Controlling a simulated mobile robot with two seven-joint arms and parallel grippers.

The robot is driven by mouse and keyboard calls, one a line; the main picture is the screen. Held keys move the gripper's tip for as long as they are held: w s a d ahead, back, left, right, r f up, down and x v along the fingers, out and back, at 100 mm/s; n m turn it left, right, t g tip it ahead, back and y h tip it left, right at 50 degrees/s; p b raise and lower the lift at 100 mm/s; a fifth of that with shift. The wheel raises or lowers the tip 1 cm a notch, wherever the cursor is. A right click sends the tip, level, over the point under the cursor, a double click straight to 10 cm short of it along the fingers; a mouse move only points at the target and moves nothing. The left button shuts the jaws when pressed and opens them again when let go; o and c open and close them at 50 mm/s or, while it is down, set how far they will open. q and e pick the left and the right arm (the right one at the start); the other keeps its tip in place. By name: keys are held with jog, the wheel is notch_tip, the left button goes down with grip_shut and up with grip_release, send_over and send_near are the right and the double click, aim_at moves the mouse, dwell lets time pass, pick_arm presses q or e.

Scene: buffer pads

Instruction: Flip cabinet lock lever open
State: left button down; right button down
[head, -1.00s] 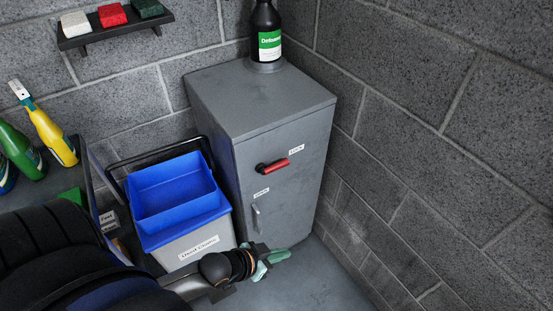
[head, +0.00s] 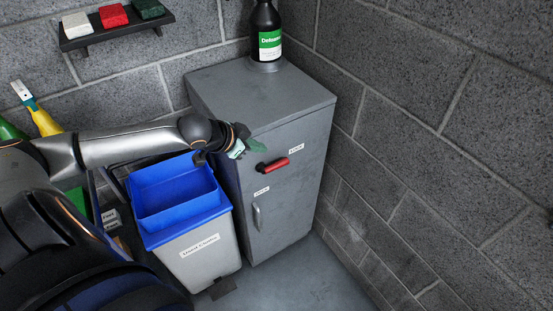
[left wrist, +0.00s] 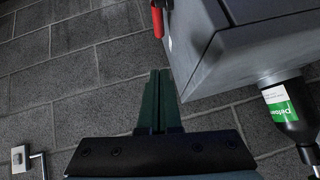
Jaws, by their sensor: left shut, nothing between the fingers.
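The grey cabinet (head: 285,200) stands in the corner. Its red lock lever (head: 274,164) points right from a black pivot on the front, toward the upper label (head: 296,148); a second label (head: 262,190) sits lower left, above the door handle (head: 257,217). My left gripper (head: 257,146), with green fingers, is shut and empty just above and left of the lever, apparently apart from it. In the left wrist view the shut fingers (left wrist: 157,100) point toward the red lever (left wrist: 158,20), and the cabinet (left wrist: 215,50) is at the upper right. My right gripper is out of view.
A grey bin with blue compartments (head: 178,200) stands left of the cabinet, below my left forearm. A dark bottle (head: 267,35) with a green label stands on the cabinet. A wall shelf (head: 115,30) holds sponges. Block walls close the corner; floor is free in front.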

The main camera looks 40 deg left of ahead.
pick_arm(q)
send_over(283, 161)
jog(key=s, duration=0.3)
notch_tip(283, 161, down, 7)
notch_tip(283, 161, down, 3)
jog(key=shift+a+b, duration=0.1)
jog(key=shift+b, duration=0.25)
jog(key=shift+w+a+f, duration=0.1)
jog(key=shift+f, duration=0.4)
jog(key=shift+w, duration=0.1)
